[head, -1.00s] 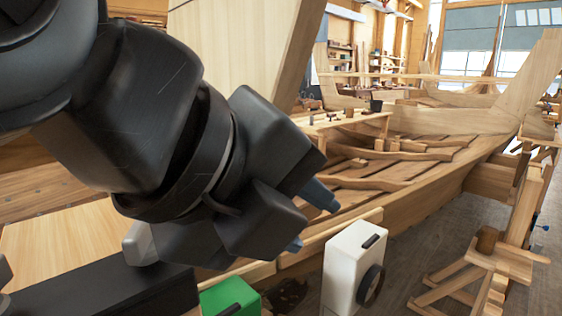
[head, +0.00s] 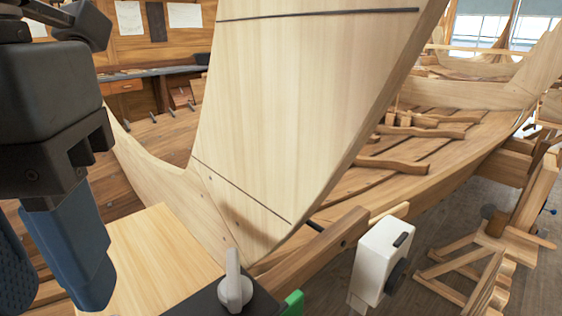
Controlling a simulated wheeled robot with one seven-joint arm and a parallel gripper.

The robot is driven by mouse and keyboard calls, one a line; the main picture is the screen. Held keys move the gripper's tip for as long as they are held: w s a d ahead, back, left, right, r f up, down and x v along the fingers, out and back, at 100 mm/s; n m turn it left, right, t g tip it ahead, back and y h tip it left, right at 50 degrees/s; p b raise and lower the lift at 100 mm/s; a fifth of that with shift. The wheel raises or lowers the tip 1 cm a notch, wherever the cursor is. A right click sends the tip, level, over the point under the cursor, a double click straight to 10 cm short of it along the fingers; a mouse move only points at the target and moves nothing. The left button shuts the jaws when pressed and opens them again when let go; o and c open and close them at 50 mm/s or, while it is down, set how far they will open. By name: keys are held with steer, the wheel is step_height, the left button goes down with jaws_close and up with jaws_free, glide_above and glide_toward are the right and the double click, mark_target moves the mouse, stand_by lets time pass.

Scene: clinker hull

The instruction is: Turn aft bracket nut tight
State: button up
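My gripper (head: 45,265) is at the left edge, close to the camera, with its blue fingers pointing down. The fingers stand apart with nothing seen between them; part of the left finger is cut off by the frame. I cannot make out for certain the aft bracket or its nut. A grey winged knob (head: 234,287) stands upright on a dark surface at the bottom centre, right of my gripper and apart from it. Whether it is the nut I cannot tell.
The pale upright hull end (head: 290,110) fills the middle, with planking behind. A wooden beam (head: 325,245) runs along its foot. A white box with a dark round knob (head: 381,262) stands right of it. A green object (head: 293,303) is at the bottom. A wooden trestle (head: 485,255) stands at right.

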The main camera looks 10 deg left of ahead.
steer(key=shift+f+p, duration=0.7)
steer(key=shift+f, duration=3.1)
jaws_close()
